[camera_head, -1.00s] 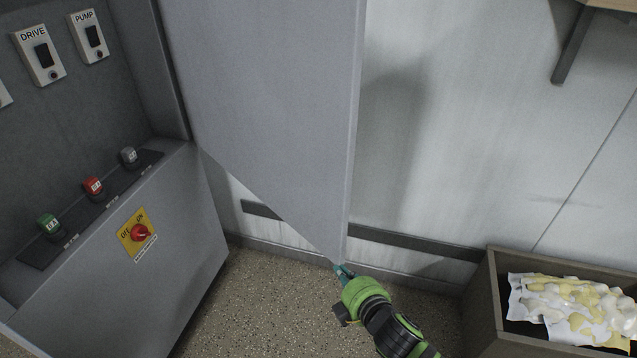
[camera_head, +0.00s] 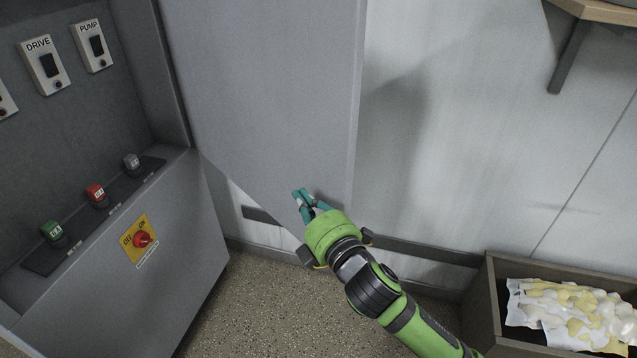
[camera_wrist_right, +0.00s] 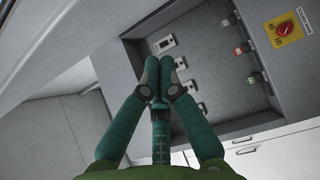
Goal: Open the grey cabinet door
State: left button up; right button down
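The grey cabinet door (camera_head: 265,90) stands swung wide open to the right of the grey cabinet (camera_head: 190,245), so the control panel inside shows. My right gripper (camera_head: 303,197) is in front of the door's inner face, near its lower edge, with its teal fingers pointing up and left. In the right wrist view its fingers (camera_wrist_right: 159,75) are drawn together with nothing between them. I cannot tell whether they touch the door. The cabinet's inside also shows in the right wrist view (camera_wrist_right: 215,115). My left gripper is not in view.
The cabinet holds DRIVE (camera_head: 44,66) and PUMP (camera_head: 92,46) switches, several push buttons and a red rotary switch (camera_head: 142,240). A wooden bin (camera_head: 482,305) with white and yellow bags stands at the lower right. A shelf (camera_head: 600,10) is at the upper right. Floor between is clear.

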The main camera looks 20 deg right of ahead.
aim_at(319, 189)
jog(key=d, duration=0.1)
jog(key=w+d+p, duration=0.1)
jog(key=w+d, duration=0.1)
jog(key=shift+d, duration=0.35)
jog(key=shift+a, duration=0.1)
jog(key=shift+w, duration=0.1)
